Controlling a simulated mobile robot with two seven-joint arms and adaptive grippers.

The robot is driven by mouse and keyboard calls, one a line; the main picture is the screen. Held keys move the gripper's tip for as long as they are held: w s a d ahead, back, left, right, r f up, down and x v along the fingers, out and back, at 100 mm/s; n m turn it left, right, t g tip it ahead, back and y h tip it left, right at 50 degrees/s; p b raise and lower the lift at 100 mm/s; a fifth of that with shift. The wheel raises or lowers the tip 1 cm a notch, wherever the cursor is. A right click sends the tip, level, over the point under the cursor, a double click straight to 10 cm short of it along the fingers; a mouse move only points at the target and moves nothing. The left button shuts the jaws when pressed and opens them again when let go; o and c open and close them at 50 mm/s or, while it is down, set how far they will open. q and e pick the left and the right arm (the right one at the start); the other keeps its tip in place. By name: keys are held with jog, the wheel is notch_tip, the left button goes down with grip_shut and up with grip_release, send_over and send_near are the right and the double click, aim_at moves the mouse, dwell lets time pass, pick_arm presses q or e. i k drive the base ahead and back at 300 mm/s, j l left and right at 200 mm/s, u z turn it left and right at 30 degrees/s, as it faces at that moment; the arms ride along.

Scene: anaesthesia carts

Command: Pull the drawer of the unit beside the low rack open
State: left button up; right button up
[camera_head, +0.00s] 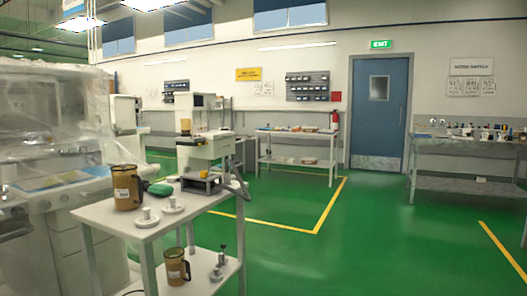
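Neither of my grippers shows in the head view. A white cart-like unit (206,147) stands at left centre, some distance away, with equipment on top. Its lower part is partly hidden behind the nearer two-tier stand. I cannot make out clearly whether a drawer in it is open or shut. A low two-shelf rack or bench (297,134) stands to its right against the back wall, with small items on it. Another large unit (60,190) under clear plastic sheeting fills the left edge; I cannot tell which unit the task names.
A metal bench (470,185) stands at right. Green floor (375,235) is clear between, near a blue door (378,108).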

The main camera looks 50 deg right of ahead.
aim_at(217, 147)
jog(key=z, duration=1.45)
jog(key=i+l+z, duration=0.55)
jog(key=i, duration=0.3)
jog(key=i+l+z, duration=0.1)
jog(key=i+z, duration=0.15)
jog(key=i, duration=0.15)
jog(key=i+z, duration=0.25)
jog(key=i, duration=1.45)
jog(key=i+u, duration=0.15)
jog(key=i, duration=0.7)
jog(key=i+l+u, duration=0.15)
jog(key=i, duration=0.65)
jog(key=i+j+u, duration=0.1)
jog(key=i+u, duration=0.35)
jog(key=i, duration=0.3)
jog(key=i+l+u, duration=0.1)
jog(key=i+u, duration=0.4)
jog(key=i, duration=2)
jog(key=j+u, duration=0.05)
jog(key=j, duration=0.05)
